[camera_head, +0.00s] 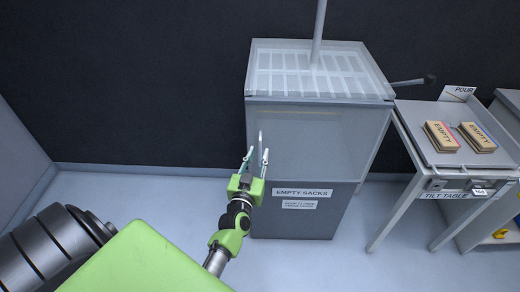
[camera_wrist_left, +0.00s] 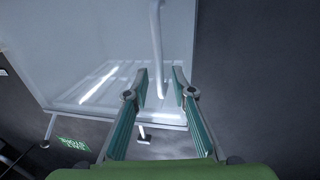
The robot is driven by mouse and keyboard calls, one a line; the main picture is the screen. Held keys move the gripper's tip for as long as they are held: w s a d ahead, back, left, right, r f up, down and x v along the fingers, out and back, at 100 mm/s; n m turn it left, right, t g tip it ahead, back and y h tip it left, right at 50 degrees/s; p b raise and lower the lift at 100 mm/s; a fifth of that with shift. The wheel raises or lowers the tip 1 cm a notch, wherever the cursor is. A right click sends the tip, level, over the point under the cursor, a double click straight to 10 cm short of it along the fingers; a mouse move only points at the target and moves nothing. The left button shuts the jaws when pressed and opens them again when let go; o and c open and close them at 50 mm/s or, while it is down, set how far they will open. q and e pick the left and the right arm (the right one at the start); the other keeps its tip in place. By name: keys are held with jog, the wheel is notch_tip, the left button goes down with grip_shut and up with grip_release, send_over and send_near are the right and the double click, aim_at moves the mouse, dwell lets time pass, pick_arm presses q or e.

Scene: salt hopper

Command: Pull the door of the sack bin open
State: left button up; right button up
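The sack bin (camera_head: 352,130) is a tall grey cabinet with a slatted top and a label reading EMPTY SACKS. Its upper front is the flat grey door (camera_head: 315,135), which looks shut. A pale vertical bar handle (camera_head: 261,138) is at the door's left edge. It also shows in the left wrist view (camera_wrist_left: 156,35). My left gripper (camera_head: 258,152) is open in front of the handle's lower end. In the left wrist view the handle's lower end appears between the open fingertips (camera_wrist_left: 161,74). I cannot tell whether they touch it. My right gripper is not in view.
A dark-ended lever (camera_head: 410,82) sticks out near the bin's top right. Floor (camera_head: 150,185) left of the bin is clear.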

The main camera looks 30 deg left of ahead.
aim_at(260, 151)
pick_arm(q)
jog(key=shift+x, duration=1.55)
jog(key=shift+c, duration=0.5)
grip_shut()
